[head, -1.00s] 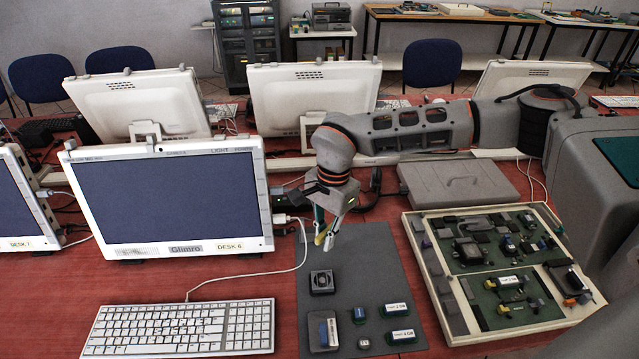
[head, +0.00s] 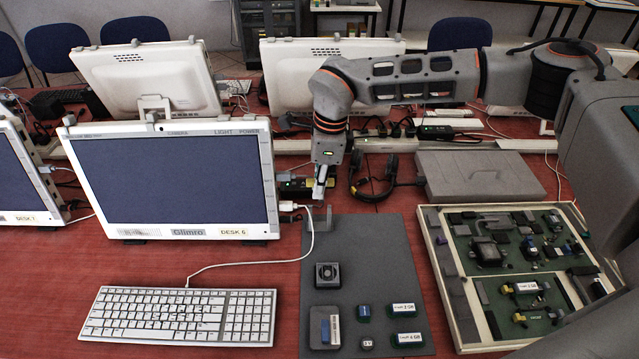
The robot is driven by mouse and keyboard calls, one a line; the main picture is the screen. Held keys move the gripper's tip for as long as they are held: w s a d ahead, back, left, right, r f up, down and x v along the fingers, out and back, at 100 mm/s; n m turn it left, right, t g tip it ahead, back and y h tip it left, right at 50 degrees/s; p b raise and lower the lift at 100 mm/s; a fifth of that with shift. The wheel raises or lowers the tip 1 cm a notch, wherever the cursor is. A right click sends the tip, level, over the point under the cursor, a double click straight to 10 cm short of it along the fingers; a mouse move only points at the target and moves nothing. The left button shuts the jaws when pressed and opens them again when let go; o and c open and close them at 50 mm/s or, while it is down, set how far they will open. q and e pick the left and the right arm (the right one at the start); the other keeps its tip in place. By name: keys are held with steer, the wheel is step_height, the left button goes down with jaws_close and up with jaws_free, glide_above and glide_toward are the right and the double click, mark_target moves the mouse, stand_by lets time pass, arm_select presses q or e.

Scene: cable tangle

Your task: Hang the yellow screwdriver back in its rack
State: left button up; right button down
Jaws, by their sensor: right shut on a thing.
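My right gripper (head: 320,194) points down above the back left corner of the dark grey mat. It is shut, seen nearly edge-on. The yellow screwdriver cannot be made out clearly now; the gripper hides what is between its fingers. A yellowish handle showed between the fingers in the earlier frame. A small grey upright bracket (head: 318,220), which may be the rack, stands at the mat's back left corner, just below the fingertips in the picture. Whether they touch cannot be told. My left gripper is not in view.
The mat (head: 375,255) holds a small fan (head: 327,275) and several small modules. A monitor (head: 170,185) stands close on the left, with a white cable beside it. Headphones (head: 372,180) and a grey case (head: 478,176) lie behind. A parts tray (head: 440,285) is at right.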

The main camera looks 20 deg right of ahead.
mark_target(320, 201)
step_height(320, 201, down, 3)
steer(key=shift+f+b, duration=0.2)
steer(key=shift+b, duration=0.8)
steer(key=shift+f+b, duration=1.1)
steer(key=shift+f, duration=1)
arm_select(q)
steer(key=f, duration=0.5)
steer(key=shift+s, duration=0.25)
arm_select(e)
steer(key=shift+f, duration=0.1)
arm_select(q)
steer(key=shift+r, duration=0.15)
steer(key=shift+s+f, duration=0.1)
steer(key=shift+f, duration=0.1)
arm_select(e)
steer(key=shift+f, duration=0.65)
steer(key=c, duration=2)
jaws_free()
steer(key=shift+c, duration=0.2)
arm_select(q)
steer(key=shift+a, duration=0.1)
